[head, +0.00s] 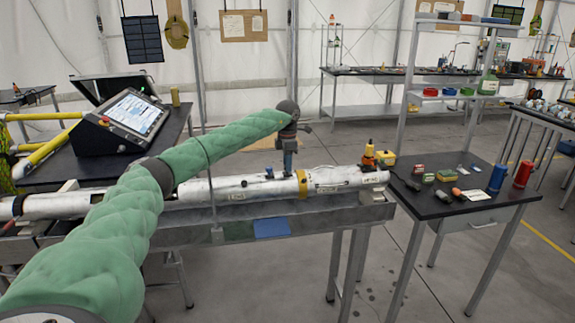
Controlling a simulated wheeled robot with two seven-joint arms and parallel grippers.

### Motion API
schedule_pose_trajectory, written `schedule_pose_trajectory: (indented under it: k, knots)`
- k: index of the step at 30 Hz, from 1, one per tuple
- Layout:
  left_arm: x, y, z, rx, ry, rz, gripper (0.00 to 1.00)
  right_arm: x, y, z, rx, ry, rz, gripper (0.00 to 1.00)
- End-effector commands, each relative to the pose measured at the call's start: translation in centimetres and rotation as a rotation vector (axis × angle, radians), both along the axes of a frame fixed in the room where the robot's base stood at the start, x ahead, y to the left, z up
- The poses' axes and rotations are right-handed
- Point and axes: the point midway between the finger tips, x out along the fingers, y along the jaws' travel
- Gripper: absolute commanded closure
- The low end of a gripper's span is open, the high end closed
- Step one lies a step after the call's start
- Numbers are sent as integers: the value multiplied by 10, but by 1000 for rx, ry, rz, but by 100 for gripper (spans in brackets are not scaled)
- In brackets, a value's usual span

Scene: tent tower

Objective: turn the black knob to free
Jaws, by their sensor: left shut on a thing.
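My left arm, in a green sleeve, reaches across from the lower left. My left gripper (288,170) points down onto the top of the tube, just left of the yellow band. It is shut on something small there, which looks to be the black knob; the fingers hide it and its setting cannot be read. A small dark fitting (269,174) stands on the tube just left of the gripper. My right gripper is out of view.
A black table (455,205) at right holds small tools, a blue can (497,179) and a red can (523,174). An orange-yellow object (369,155) stands at the tube's right end. A tilted screen console (125,120) is at left. The floor at front right is clear.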

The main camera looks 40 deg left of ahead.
Motion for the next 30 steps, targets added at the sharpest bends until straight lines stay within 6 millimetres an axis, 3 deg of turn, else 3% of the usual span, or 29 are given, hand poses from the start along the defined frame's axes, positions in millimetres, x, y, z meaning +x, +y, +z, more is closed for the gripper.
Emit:
schedule_pose_trajectory:
  k: [9, 26, 27, 30]
  knots:
    - [1, 1, 1, 0, -3, 122, 99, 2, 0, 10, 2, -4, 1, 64]
    - [1, 1, 2, 0, -4, 147, 99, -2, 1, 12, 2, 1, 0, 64]
    - [1, 1, 2, 0, -4, 147, 68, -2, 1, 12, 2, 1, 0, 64]
    - [1, 1, 2, 0, -4, 147, 54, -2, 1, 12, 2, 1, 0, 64]
